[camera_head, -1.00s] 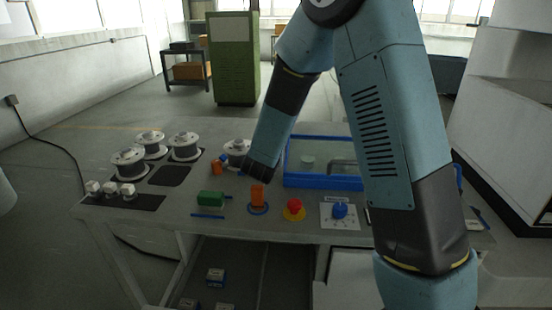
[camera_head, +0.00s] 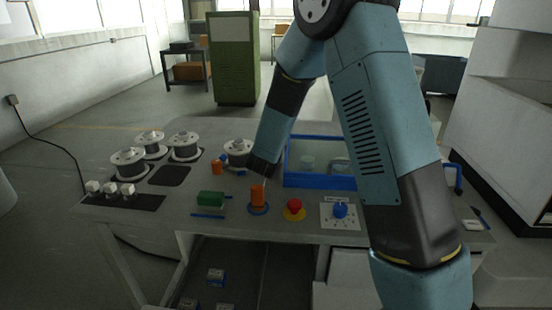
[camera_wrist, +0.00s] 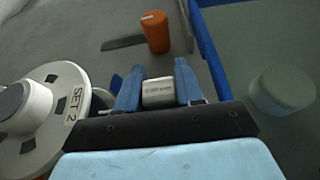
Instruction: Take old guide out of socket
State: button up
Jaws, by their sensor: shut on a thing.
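My gripper (camera_wrist: 158,92) has blue fingers and is shut on a small pale grey block (camera_wrist: 158,93) with dark printed marks, too small to read. I take this block to be the old guide; the wrist view does not show clearly whether any of it sits in a socket. In the head view my dark wrist hangs between a spool and the blue-framed tank, just behind an orange upright piece (camera_head: 258,195) on a blue ring. The fingers and the held block are mostly hidden there.
A spool marked SET 2 (camera_wrist: 75,104) is close at the lower left. The blue-framed tank (camera_head: 318,182) is to the right. A green block (camera_head: 210,198), red button (camera_head: 295,205) and blue knob (camera_head: 340,210) line the front. Three white cubes (camera_head: 109,189) sit left.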

jog(key=c, duration=0.4)
jog(key=shift+r, duration=0.1)
